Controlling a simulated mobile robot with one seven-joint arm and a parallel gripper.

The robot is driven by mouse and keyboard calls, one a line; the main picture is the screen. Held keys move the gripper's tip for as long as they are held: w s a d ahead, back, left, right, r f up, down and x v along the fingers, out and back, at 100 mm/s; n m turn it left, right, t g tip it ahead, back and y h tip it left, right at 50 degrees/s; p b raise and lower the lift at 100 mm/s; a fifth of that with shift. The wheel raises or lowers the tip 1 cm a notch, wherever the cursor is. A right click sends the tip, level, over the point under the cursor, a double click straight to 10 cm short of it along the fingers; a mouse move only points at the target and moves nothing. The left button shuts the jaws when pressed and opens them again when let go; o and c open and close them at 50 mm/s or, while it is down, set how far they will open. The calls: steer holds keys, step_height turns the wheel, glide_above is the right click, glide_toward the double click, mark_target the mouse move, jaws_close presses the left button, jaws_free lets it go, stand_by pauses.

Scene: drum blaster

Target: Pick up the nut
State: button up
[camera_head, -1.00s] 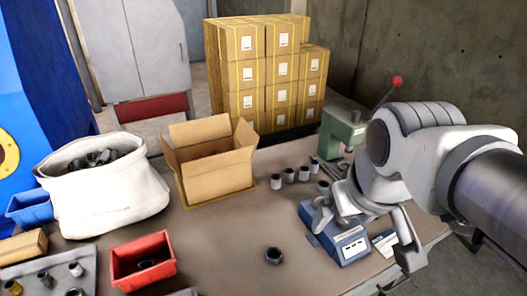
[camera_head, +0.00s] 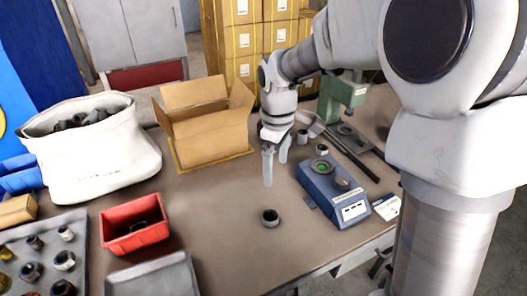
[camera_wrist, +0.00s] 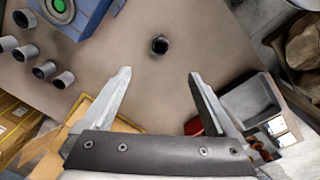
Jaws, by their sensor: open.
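The nut (camera_head: 270,217) is a small dark ring with a hole, lying on the bare brown tabletop. In the wrist view the nut (camera_wrist: 159,45) lies beyond my fingertips, roughly centred between their lines. My gripper (camera_head: 275,172) points down above the table, a little behind the nut in the head view. Its two fingers are apart with nothing between them, as the wrist view also shows (camera_wrist: 160,73). The fingers do not touch the nut.
A blue device (camera_head: 331,190) stands right of the nut and a red bin (camera_head: 135,238) to its left. Behind are an open cardboard box (camera_head: 213,140) and a white sack (camera_head: 105,165). A grey tray (camera_head: 158,277) lies at the front. The tabletop around the nut is clear.

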mark_target(270, 212)
steer(key=shift+n, duration=0.5)
steer(key=f+b, duration=0.1)
steer(key=f, duration=0.5)
steer(key=w+f+b, duration=0.1)
steer(key=f+b, duration=0.1)
steer(key=f, duration=0.5)
steer(key=a+f+b, duration=0.1)
steer(key=f, duration=0.6)
steer(key=shift+w, duration=0.2)
steer(key=shift+r, duration=0.1)
jaws_close()
